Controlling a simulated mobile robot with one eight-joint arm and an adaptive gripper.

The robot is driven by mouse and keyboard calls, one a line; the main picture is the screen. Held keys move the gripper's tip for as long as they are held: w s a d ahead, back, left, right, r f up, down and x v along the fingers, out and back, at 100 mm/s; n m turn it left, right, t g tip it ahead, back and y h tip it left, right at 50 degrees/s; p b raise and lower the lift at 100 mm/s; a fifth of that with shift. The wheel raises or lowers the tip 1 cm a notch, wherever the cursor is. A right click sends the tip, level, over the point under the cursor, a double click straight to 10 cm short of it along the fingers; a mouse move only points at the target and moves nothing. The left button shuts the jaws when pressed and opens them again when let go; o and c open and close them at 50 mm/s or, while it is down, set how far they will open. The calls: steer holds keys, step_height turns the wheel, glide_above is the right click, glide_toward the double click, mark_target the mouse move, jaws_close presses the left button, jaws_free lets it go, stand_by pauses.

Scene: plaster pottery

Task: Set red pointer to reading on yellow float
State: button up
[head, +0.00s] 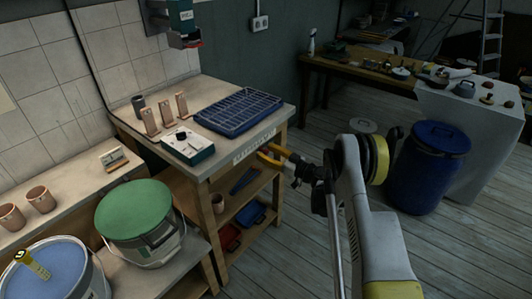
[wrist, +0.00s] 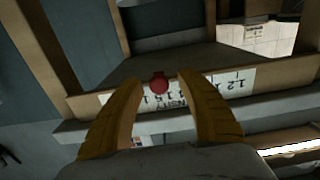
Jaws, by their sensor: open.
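The strip carries printed figures and lettering, partly hidden by my fingers. It also shows along the workbench's front edge in the head view (head: 254,147). My gripper (wrist: 160,88) is open, and the pointer appears between its yellow fingertips; I cannot tell the depth gap. In the head view my gripper (head: 272,156) is just right of the strip. The yellow float (head: 35,264) leans in a bucket of blue liquid (head: 62,262) at the lower left; its reading is too small to read.
A green-lidded bucket (head: 134,209) stands beside the blue one. The workbench holds a blue grid tray (head: 237,110), a white device (head: 188,146) and copper-coloured stands (head: 150,121). A blue barrel (head: 428,170) stands right of my arm. The wooden floor between is open.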

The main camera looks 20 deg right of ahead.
steer(key=v, duration=1.2)
steer(key=s+a+r+m+g+h, duration=0.25)
steer(key=a+r, duration=0.35)
steer(key=r, duration=0.3)
steer(key=s+a+r+m+g+h, duration=0.1)
steer(key=s+a+r+g, duration=0.25)
steer(key=a+r, duration=0.4)
steer(key=s+d+r+m+h, duration=0.1)
steer(key=s+r+m+h, duration=0.1)
steer(key=s, duration=1.3)
steer(key=s+r+m+g+h, duration=0.1)
steer(key=s+h, duration=0.4)
steer(key=s, duration=0.9)
steer(key=shift+s+d+r+m, duration=0.35)
steer(key=shift+s+r, duration=0.05)
steer(key=shift+r, duration=0.2)
